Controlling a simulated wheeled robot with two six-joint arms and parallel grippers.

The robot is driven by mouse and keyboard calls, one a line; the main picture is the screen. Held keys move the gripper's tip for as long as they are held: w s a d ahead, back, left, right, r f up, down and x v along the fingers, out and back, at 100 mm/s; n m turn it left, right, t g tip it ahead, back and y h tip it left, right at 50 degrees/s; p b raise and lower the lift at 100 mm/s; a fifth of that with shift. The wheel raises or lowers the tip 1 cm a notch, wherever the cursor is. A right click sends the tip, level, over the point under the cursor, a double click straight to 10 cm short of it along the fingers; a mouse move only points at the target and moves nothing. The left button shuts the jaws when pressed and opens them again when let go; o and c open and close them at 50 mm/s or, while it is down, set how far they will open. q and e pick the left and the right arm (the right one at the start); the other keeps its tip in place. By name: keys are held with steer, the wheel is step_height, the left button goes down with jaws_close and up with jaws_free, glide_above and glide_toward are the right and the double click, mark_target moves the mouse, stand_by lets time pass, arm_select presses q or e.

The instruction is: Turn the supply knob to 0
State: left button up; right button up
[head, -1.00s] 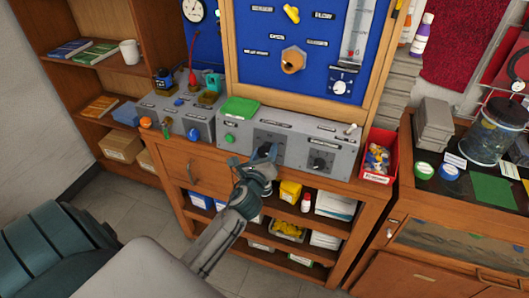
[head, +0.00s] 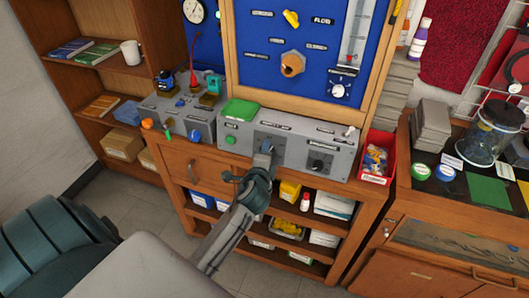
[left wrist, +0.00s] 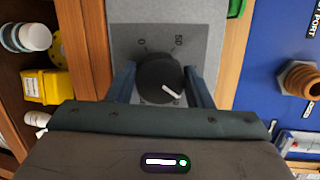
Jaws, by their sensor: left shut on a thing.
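The supply knob (left wrist: 160,78) is a round black knob with a white pointer line, on a dark dial plate on the grey console (head: 235,147). In the left wrist view its pointer points to the lower right, away from the 0 mark at the upper left and the 50 mark at the upper right. My left gripper (head: 265,150) reaches up to the console front in the head view and mostly hides this knob there. In the wrist view its fingers (left wrist: 161,84) are shut on the knob, one on each side. My right gripper is not in view.
A second black knob (head: 317,164) is on the console to the right, with a small toggle (head: 349,131) above it. A green pad (head: 240,109) lies on top. A red bin (head: 377,157) stands at the right end. Shelves with boxes are below.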

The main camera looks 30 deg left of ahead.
arm_select(q)
steer(key=n+g+p, duration=0.1)
steer(key=n, duration=0.3)
steer(key=shift+n, duration=0.3)
steer(key=n+h+p, duration=0.1)
steer(key=n, duration=0.2)
steer(key=n+p, duration=0.1)
steer(key=n, duration=0.2)
steer(key=shift+n+g+h, duration=0.3)
steer(key=shift+g+h, duration=0.1)
steer(key=n+h+p, duration=0.1)
steer(key=n, duration=0.2)
steer(key=n+h+p, duration=0.1)
steer(key=n, duration=0.2)
steer(key=shift+f, duration=0.1)
steer(key=n+p, duration=0.1)
steer(key=n, duration=0.3)
steer(key=shift+t+h, duration=0.3)
steer(key=shift+h, duration=0.1)
steer(key=n+h+p, duration=0.1)
steer(key=n, duration=0.2)
steer(key=shift+s+n+t, duration=0.1)
steer(key=shift+n+t, duration=0.2)
steer(key=shift+n, duration=0.1)
steer(key=shift+n+t+p, duration=0.3)
steer(key=shift+n+p, duration=0.3)
steer(key=shift+n, duration=1)
